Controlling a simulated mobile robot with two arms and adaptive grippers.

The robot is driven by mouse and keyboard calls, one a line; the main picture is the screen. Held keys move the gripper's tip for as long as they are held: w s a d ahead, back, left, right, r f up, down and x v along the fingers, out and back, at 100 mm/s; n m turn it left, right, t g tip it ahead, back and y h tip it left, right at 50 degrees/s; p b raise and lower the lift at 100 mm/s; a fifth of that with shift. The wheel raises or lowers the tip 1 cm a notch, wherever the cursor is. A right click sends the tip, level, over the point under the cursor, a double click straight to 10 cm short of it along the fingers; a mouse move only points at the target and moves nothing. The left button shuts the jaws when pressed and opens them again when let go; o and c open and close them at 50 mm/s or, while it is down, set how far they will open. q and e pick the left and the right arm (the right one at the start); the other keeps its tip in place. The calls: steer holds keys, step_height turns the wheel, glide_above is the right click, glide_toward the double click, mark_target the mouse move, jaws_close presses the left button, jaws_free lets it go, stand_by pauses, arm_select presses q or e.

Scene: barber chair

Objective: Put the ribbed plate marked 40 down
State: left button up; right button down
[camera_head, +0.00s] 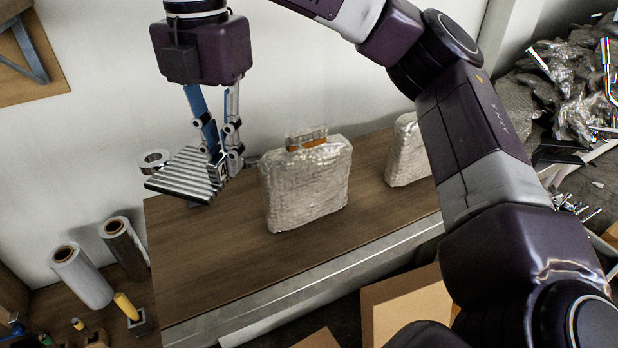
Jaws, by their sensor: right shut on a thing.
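The ribbed metal plate (183,178) is at the left end of the wooden bench top (240,262), partly past its left edge in the picture. A ring-like part shows at its upper left corner. No 40 marking can be read on it. My right gripper (220,168) points down and is shut on the right side of the ribbed plate. I cannot tell whether the plate touches the bench or hangs just above it. My left gripper is not in view.
A wrapped block with an orange-banded top (306,185) stands just right of the gripper. Another wrapped block (406,152) is partly behind my arm. Rolls (82,277) stand lower left. The bench's front left is clear.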

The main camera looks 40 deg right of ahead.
steer(key=shift+s+a+r, duration=0.15)
steer(key=shift+s+r, duration=0.05)
steer(key=shift+s, duration=0.05)
steer(key=f, duration=1.5)
steer(key=shift+s+a, duration=0.15)
steer(key=shift+s, duration=0.25)
steer(key=shift+f, duration=0.25)
step_height(320, 180, down, 4)
steer(key=shift+r, duration=0.25)
steer(key=shift+f, duration=0.35)
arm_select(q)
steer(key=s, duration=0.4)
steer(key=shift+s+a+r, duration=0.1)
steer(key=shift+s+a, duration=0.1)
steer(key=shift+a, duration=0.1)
